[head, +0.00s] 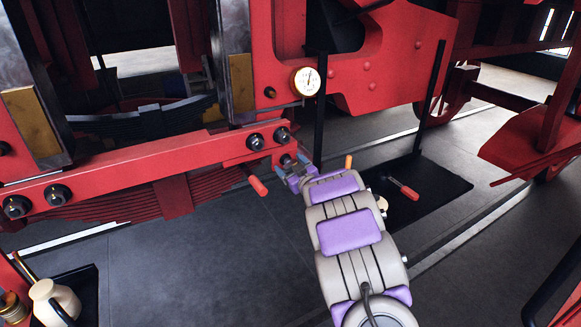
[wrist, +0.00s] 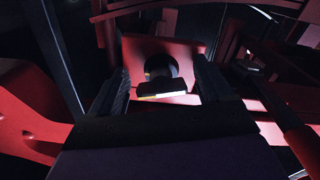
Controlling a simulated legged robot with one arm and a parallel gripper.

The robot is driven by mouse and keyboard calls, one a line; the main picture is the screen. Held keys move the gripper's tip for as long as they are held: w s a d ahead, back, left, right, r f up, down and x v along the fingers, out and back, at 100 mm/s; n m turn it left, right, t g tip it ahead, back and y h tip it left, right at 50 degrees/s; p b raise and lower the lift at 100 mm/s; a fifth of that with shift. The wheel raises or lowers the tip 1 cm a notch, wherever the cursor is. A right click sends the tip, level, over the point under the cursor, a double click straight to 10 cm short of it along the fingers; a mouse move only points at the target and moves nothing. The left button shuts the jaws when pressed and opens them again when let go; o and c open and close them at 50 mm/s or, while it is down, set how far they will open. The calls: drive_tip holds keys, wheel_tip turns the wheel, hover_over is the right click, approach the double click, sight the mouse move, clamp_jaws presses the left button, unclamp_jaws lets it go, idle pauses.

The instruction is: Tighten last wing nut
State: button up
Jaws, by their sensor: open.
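In the wrist view my gripper (wrist: 160,72) is open, with one dark finger on each side of a dark, rounded fastener (wrist: 160,70) on a red plate (wrist: 192,48). A flat bar with a bright edge (wrist: 162,92) crosses the lower part of that fastener. It looks like the wing nut, but the dim picture leaves this unsure. I cannot tell whether the fingers touch it. A dark round end (head: 286,159) shows just above my gripper in the head view.
A red-handled rod (head: 257,186) sticks out left of my gripper. A round gauge (head: 305,81) is above. A black tray (head: 450,187) with a red-handled tool (head: 405,190) lies right of my arm. A cream jug (head: 52,300) stands lower left. The floor below the beam is clear.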

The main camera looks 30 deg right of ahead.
drive_tip(key=c, duration=1)
drive_tip(key=shift+r+p, duration=0.15)
drive_tip(key=shift+p, duration=0.45)
drive_tip(key=shift+r+m+p, duration=0.15)
drive_tip(key=shift+m+p, duration=0.45)
drive_tip(key=shift+p, duration=0.65)
drive_tip(key=m+p, duration=0.1)
drive_tip(key=p, duration=0.2)
drive_tip(key=shift+m, duration=0.3)
drive_tip(key=shift+m+p, duration=0.3)
drive_tip(key=shift+p, duration=0.15)
drive_tip(key=shift+f, duration=0.25)
